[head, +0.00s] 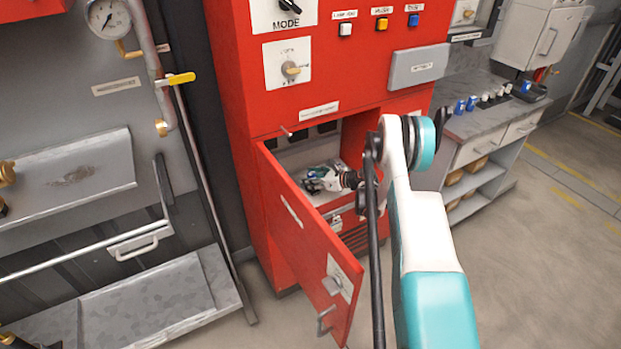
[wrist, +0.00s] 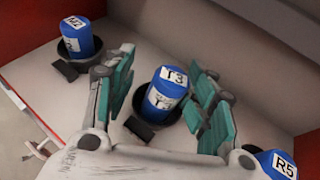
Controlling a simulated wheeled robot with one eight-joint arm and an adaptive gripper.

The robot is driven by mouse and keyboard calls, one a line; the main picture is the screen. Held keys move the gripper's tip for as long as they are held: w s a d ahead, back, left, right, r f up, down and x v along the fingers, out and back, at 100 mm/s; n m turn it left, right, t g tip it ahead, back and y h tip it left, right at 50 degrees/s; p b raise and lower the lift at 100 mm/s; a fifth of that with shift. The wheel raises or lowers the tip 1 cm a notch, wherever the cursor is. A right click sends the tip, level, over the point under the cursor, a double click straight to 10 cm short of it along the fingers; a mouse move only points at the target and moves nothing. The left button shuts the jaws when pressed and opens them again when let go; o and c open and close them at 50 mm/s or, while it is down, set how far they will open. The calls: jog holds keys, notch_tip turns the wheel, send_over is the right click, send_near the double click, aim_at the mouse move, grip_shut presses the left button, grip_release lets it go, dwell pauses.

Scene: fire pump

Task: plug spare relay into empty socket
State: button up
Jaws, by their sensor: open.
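In the wrist view, a blue cylindrical relay marked T3 (wrist: 168,88) stands in a dark round base between the two teal-padded fingers of my gripper (wrist: 163,80). The fingers are apart, one on each side of it, with gaps showing. A blue relay marked M2 (wrist: 80,38) stands in a dark base at upper left, and one marked R5 (wrist: 277,163) is partly cut off at lower right. I cannot tell which relay is the spare, and I see no clearly empty socket. In the head view, my gripper (head: 318,180) is inside the red cabinet's lower compartment (head: 290,160).
The red cabinet door (head: 300,235) hangs open in front of the compartment, left of my arm. A grey bench (head: 465,122) at right holds more small blue parts (head: 472,103). A pipe with a yellow-handled valve (head: 180,79) is left of the cabinet. Floor at right is clear.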

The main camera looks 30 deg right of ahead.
jog(key=shift+s+d+f, duration=0.2)
jog(key=shift+d+f, duration=0.05)
jog(key=shift+f, duration=0.15)
jog(key=v, duration=1.1)
jog(key=shift+s+r, duration=0.25)
jog(key=shift+r, duration=0.25)
